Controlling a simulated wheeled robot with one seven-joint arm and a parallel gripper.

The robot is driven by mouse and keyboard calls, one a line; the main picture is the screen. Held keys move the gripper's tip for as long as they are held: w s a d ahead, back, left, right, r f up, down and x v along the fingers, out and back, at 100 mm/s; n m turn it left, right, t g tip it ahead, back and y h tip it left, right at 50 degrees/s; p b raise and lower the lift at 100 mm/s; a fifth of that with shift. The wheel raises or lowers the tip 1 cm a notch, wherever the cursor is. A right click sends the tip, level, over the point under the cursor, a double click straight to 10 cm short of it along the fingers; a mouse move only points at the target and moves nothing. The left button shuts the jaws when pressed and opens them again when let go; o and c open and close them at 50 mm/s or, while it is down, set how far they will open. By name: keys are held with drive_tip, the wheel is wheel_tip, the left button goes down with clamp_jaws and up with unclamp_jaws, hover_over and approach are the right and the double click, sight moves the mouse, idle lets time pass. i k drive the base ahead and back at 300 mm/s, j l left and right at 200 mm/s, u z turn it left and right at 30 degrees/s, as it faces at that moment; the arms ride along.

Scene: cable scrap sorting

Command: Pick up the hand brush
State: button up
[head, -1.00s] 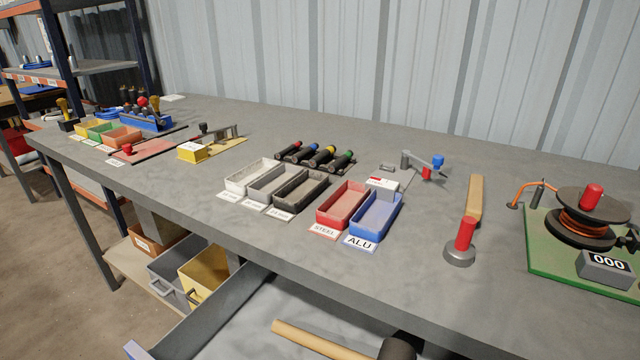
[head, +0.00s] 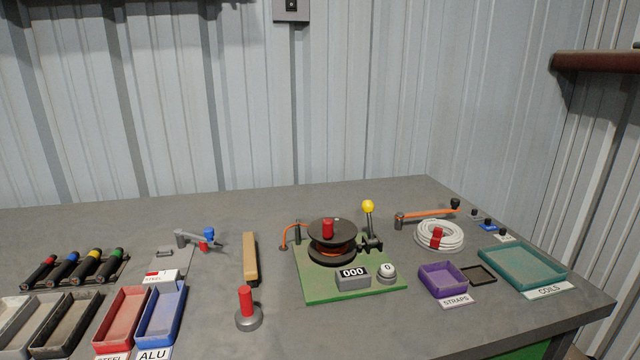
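The hand brush (head: 249,257) is most likely the long tan wooden piece lying on the grey workbench, with a dark edge that looks like bristles along its lower right side. It lies lengthwise away from me, behind a red-handled round grey tool (head: 247,310) and left of the green winding board (head: 350,291). Nothing touches it. My gripper is not in view.
The blue ALU tray (head: 162,315) and red STEEL tray (head: 121,318) stand left of the brush. A spool (head: 331,240) with a red knob sits on the green board. A clamp-like tool (head: 203,240) lies behind left. Bare bench (head: 430,340) shows at the front.

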sight(249, 258)
drive_tip(key=u, duration=1.2)
drive_tip(key=i+j+z, duration=0.2)
drive_tip(key=j, duration=0.15)
drive_tip(key=i+j+z, duration=0.25)
drive_tip(key=j, duration=0.15)
drive_tip(key=i+j+z, duration=0.2)
drive_tip(key=j, duration=0.2)
drive_tip(key=j+z, duration=0.25)
drive_tip(key=j, duration=0.15)
drive_tip(key=i+j+z, duration=0.2)
drive_tip(key=j, duration=0.25)
drive_tip(key=k, duration=0.05)
